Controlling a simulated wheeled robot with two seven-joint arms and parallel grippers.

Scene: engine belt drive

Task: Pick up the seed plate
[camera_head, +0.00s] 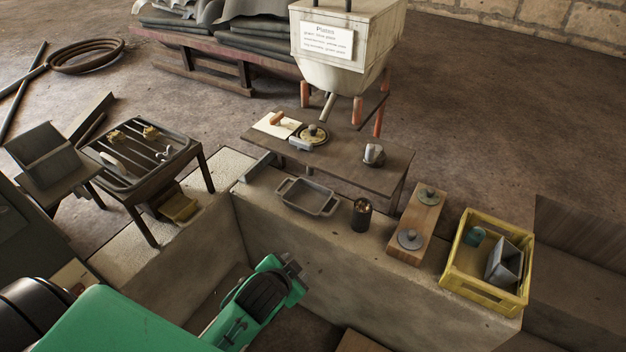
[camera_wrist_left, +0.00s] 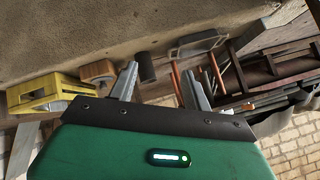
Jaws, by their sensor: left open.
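Two grey round plates with knobs, a near one (camera_head: 410,239) and a far one (camera_head: 429,195), lie on a wooden board (camera_head: 405,257) on the stone ledge. Another round disc (camera_head: 312,133), yellowish with a knob, sits in a grey holder on the wooden bench. I cannot tell for certain which is the seed plate. My left gripper (camera_head: 291,267) is low in front of the ledge, left of the board and apart from it. The left wrist view shows its jaws (camera_wrist_left: 158,70) open and empty, with the dark cup beyond them. My right gripper is not in view.
A grey tray (camera_head: 283,186), a dark cup (camera_head: 362,226) and a yellow crate (camera_head: 451,284) holding a grey hopper-shaped part stand along the ledge. The wooden bench (camera_head: 345,165) and a labelled hopper (camera_head: 330,75) stand behind. A dark table (camera_head: 140,197) with tools is at left.

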